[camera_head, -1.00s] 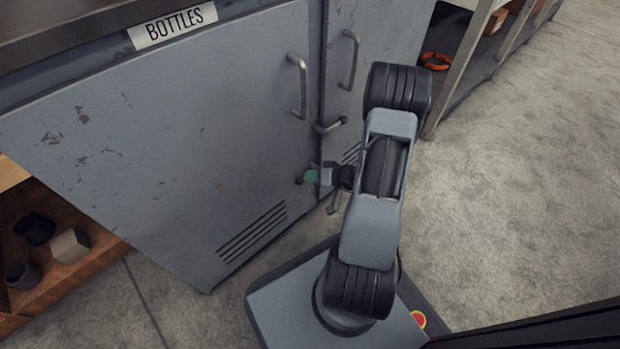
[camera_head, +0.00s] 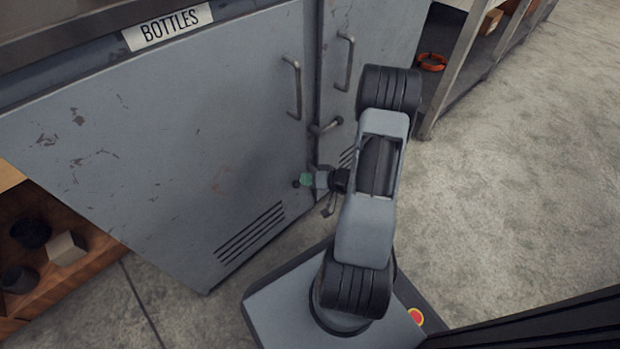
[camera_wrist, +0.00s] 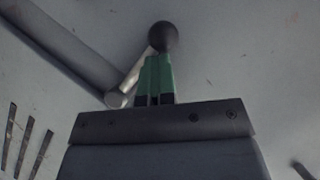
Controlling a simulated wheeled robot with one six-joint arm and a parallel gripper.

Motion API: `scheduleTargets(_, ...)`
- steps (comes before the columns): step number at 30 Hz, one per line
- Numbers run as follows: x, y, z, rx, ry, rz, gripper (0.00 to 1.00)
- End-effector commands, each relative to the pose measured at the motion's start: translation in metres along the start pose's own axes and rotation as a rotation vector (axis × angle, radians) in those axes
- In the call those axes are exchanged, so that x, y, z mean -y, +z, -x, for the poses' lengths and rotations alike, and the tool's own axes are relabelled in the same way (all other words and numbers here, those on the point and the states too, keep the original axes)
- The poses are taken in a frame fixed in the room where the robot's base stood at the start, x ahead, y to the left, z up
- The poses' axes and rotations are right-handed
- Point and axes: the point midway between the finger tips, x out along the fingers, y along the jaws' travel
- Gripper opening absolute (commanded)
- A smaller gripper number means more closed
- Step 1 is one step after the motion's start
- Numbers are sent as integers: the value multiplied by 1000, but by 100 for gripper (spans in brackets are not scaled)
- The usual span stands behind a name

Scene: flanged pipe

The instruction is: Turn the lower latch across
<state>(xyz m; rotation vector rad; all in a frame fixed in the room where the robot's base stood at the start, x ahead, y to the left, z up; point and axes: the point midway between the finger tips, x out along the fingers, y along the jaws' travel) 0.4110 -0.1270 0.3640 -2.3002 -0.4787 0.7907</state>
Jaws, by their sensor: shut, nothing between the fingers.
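The lower latch is a short metal bar with a black ball knob. In the wrist view the bar (camera_wrist: 130,78) runs from its round pivot beside the door seam to the knob (camera_wrist: 163,37). In the head view the knob (camera_head: 296,184) lies over the left door, just left of my gripper (camera_head: 306,180), which hides most of the bar. My gripper's green fingers (camera_wrist: 155,76) are shut and empty. They overlap the bar just below the knob; I cannot tell whether they touch it.
The upper latch (camera_head: 325,127) spans the seam above. Vertical handles stand on the left door (camera_head: 293,85) and right door (camera_head: 346,62). A wooden shelf (camera_head: 75,275) with small objects is at the lower left. Open floor (camera_head: 510,190) lies to the right.

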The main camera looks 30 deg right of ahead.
Motion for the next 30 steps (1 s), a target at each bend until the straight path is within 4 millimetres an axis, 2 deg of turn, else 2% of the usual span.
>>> scheduleTargets(1, 9, 2, -2, 12, -23, 0, 0)
scheduleTargets(4, 16, -4, 3, 12, -21, 2, 0)
scheduleTargets(9, 30, -26, 25, -1, 0, 1, 0)
scheduleTargets(15, 42, -20, 65, -6, 5, -4, 0)
scheduleTargets(21, 53, -15, 94, -3, 4, -2, 0)
scheduleTargets(30, 60, -11, 113, -1, 3, 1, 0)
